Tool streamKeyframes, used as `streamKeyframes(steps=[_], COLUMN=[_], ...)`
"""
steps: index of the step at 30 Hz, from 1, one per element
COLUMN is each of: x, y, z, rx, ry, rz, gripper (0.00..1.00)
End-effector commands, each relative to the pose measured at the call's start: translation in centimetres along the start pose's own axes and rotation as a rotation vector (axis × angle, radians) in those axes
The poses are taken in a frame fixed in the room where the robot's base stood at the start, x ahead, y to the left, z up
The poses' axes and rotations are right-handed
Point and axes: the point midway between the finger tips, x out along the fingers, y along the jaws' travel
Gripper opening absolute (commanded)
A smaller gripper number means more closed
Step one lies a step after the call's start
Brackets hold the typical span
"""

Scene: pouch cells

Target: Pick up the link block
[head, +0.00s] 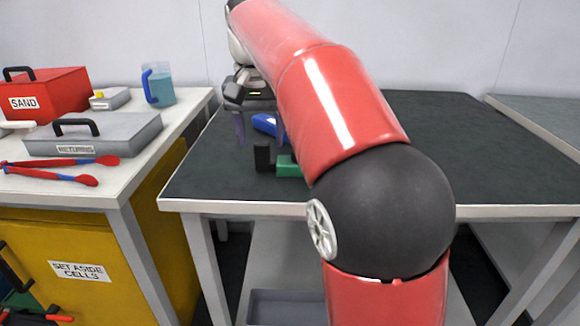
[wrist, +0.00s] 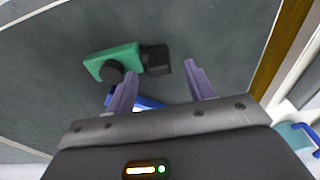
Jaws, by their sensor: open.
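A green block (head: 287,167) with black parts lies on the dark tabletop near its front edge. It also shows in the wrist view (wrist: 118,57), with a round black knob and a black end piece. A blue object (head: 264,123) lies behind it; in the wrist view it (wrist: 150,103) is partly hidden by my gripper. No label shows which one is the link block. My gripper (head: 260,140) points down over the table, open, with nothing between its purple fingers. In the wrist view the green block is beyond the fingertips (wrist: 159,70), towards the left, apart from them.
The dark table (head: 430,150) is bare to the right of my arm. At left, a white bench (head: 125,172) holds a red SAND box (head: 45,97), a grey RETURNS case (head: 115,135), red-and-blue tongs (head: 70,180) and a blue-handled jug (head: 160,84). A yellow SET ASIDE CELLS cabinet (head: 120,240) stands below.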

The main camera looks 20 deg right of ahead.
Motion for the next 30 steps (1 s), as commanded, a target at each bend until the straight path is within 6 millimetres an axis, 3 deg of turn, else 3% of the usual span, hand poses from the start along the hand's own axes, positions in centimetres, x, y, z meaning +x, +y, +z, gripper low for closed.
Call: streamKeyframes(steps=[6, 14, 25, 30], x=[2.7, 2.8, 2.8, 2.8], y=[0.1, 0.1, 0.1, 0.1], z=[0.0, -0.1, -0.1, -0.1], rx=[-0.001, -0.001, -0.001, -0.001], ry=[-0.001, 0.001, 0.001, 0.001], rz=[0.0, -0.001, -0.001, -0.001], gripper=[0.53, 0.53, 0.05, 0.04])
